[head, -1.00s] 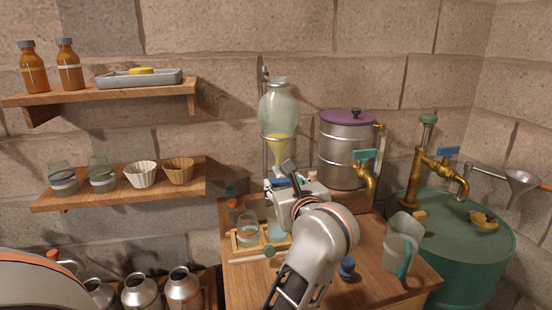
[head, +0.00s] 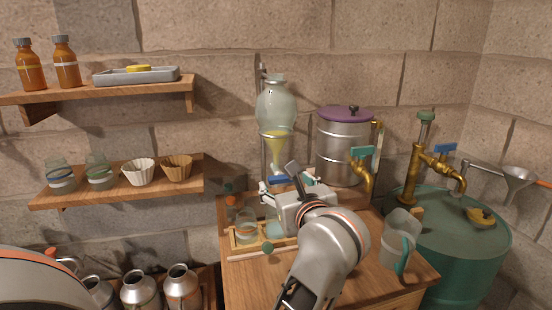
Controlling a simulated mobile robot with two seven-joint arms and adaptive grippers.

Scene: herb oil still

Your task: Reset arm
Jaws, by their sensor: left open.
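My left gripper (head: 282,184) reaches over the wooden table from the lower middle of the head view. Its jaws are open, seen mostly from behind, just below the glass separating funnel (head: 276,105). The funnel hangs on a stand and holds yellow liquid in its lower part. A blue piece (head: 283,180) shows by the fingers; I cannot tell whether they touch it. My gripper and forearm hide part of the table. My right gripper is not in view.
A steel pot (head: 341,148) with a purple lid and brass tap stands behind the arm. A glass jug (head: 400,238) is at the table's right. A wooden rack (head: 243,245) with a glass jar is left. A green drum (head: 455,245) stands further right.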

